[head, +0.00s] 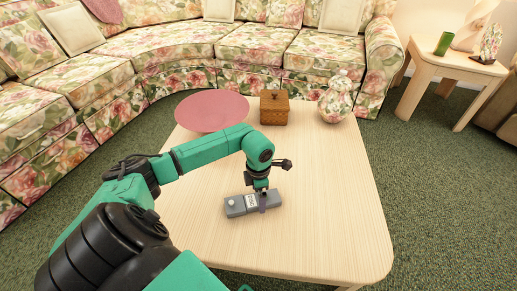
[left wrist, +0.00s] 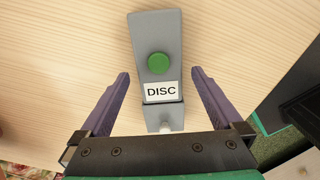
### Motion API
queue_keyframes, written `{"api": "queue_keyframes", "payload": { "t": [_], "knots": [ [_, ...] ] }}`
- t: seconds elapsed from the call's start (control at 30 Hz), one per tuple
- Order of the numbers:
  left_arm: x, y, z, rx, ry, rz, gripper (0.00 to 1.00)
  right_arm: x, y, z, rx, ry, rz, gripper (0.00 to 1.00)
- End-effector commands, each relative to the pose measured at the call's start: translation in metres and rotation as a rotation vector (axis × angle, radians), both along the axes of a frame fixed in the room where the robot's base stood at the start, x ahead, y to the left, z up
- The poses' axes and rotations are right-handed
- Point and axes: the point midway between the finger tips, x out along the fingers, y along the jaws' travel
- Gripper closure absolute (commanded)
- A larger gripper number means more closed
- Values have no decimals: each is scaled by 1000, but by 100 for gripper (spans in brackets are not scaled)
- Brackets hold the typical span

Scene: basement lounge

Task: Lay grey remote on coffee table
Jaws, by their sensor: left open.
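The grey remote (head: 239,206) lies on the light wooden coffee table (head: 330,205), near its front left part. In the left wrist view the remote (left wrist: 155,25) shows a green button and a white label reading DISC. My left gripper (head: 264,198) is directly over the remote's right part in the head view. In the left wrist view the open fingers of this gripper (left wrist: 160,73) stand on either side of the remote, with a visible gap on both sides. The remote's near end is partly hidden by the gripper body. My right gripper is not in view.
A pink round plate or mat (head: 205,112), a brown wooden box (head: 274,108) and a floral jar (head: 335,100) stand along the table's back. The table's right side is bare. A floral sofa (head: 245,45) curves behind. A side table (head: 450,65) stands at the right.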

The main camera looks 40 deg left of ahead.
Motion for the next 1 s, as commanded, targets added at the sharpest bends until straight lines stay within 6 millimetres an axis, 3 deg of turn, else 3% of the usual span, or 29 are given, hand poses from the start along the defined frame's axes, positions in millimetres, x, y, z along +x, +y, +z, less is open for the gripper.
{"api": "queue_keyframes", "payload": {
  "t": [0.2, 0.3, 0.4, 0.53, 1.0],
  "knots": [
    [1, 1, 62, 4, -6, -1, 0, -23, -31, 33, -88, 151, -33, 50],
    [1, 1, 87, 2, -5, 0, 0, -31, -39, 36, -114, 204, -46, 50],
    [1, 0, 105, 2, -4, -1, 0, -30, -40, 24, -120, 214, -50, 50],
    [0, 0, 114, 0, -1, 0, 0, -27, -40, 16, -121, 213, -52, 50],
    [0, 0, 113, 0, -1, 0, 0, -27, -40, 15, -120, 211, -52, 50]
  ]
}}
